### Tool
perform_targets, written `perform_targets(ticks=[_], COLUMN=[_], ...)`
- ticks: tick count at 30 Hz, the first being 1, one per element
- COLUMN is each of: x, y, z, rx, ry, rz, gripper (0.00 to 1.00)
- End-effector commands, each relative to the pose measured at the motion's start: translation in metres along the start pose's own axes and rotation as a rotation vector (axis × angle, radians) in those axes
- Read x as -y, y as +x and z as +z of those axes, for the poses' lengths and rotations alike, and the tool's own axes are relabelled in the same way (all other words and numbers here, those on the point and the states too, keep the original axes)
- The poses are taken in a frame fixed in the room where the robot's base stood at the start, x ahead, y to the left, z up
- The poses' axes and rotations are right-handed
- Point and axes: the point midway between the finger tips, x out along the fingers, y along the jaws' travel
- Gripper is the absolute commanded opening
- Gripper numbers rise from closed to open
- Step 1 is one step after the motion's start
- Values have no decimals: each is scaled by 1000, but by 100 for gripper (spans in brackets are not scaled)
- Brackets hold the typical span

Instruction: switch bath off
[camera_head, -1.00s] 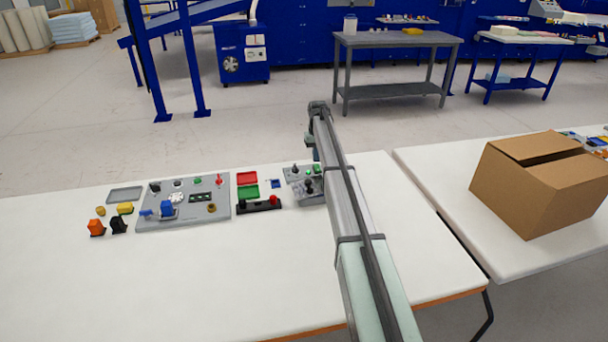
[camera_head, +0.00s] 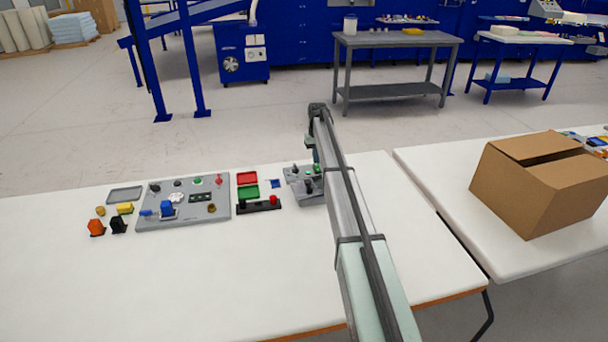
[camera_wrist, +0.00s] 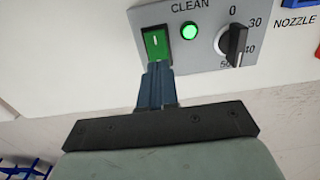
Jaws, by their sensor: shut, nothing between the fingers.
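The grey control panel marked CLEAN (camera_wrist: 208,12) fills the top of the wrist view. It carries a green rocker switch (camera_wrist: 155,41) marked I, a lit green lamp (camera_wrist: 189,31) and a black dial (camera_wrist: 236,40) on a numbered scale. My gripper (camera_wrist: 157,68) is shut and empty. Its blue-grey fingertips overlap the lower edge of the switch; I cannot tell whether they touch it. In the head view, the grey control units (camera_head: 300,174) lie beside my arm, which hides part of them. My fingertips are hard to make out there.
On the white table (camera_head: 190,275) are a larger grey panel (camera_head: 184,218), red and green trays (camera_head: 247,179) and orange and black parts to the left. The front of the table is clear. A cardboard box (camera_head: 530,200) stands on the right table. A NOZZLE label (camera_wrist: 294,21) shows in the wrist view.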

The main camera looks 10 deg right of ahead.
Motion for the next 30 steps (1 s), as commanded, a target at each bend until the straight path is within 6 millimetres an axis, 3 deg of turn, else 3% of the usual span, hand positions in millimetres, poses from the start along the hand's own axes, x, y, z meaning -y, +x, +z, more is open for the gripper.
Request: perform_targets(ticks=[30], x=[0], y=[13], z=[0], rx=[1], ry=[0], rz=[0], gripper=[0])
